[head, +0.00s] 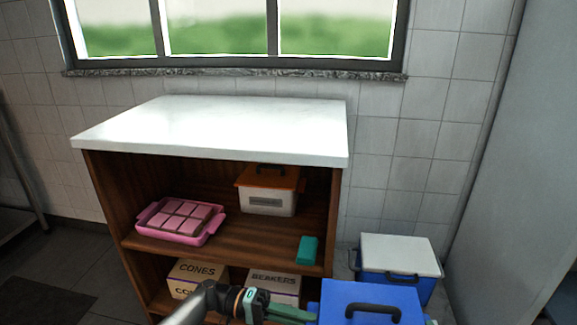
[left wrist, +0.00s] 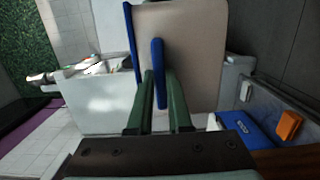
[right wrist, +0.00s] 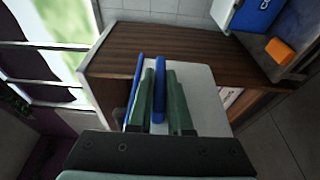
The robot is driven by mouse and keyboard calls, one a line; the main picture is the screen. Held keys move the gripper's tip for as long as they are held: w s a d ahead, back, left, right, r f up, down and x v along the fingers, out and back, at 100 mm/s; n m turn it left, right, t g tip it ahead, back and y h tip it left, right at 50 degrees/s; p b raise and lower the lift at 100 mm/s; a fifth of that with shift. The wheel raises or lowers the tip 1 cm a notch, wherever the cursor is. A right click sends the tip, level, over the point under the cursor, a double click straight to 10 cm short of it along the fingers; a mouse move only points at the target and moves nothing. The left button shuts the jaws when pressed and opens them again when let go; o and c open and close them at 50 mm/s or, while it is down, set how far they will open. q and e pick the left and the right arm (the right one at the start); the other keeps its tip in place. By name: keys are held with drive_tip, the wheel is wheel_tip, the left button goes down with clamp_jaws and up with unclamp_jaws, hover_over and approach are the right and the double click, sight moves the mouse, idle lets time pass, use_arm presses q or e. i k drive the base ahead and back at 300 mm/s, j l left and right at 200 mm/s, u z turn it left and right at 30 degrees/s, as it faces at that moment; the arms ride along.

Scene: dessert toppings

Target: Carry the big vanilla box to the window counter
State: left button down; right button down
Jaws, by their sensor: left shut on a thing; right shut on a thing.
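The big box with a blue lid (head: 345,294) and black top handle is at the bottom of the head view; no vanilla label shows. The white window counter (head: 215,125) stands ahead under the window, its top bare. My left gripper (head: 290,313) is shut on a blue side grip of the box, clear in the left wrist view (left wrist: 160,92). The pale box wall (left wrist: 200,50) fills that view's middle. My right gripper (right wrist: 158,95) is shut on another blue grip, with the pale box wall (right wrist: 205,95) behind. The right gripper is hidden in the head view.
Under the counter are a pink tray (head: 180,221), an orange-lidded box (head: 268,202), a teal item (head: 307,250) and cardboard boxes marked CONES (head: 198,269) and BEAKERS (head: 273,281). A blue cooler with a white lid (head: 400,254) stands right of the counter.

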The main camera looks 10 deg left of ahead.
sight(264, 127)
drive_tip(key=j, duration=0.75)
drive_tip(key=k+j, duration=0.15)
drive_tip(key=j, duration=0.6)
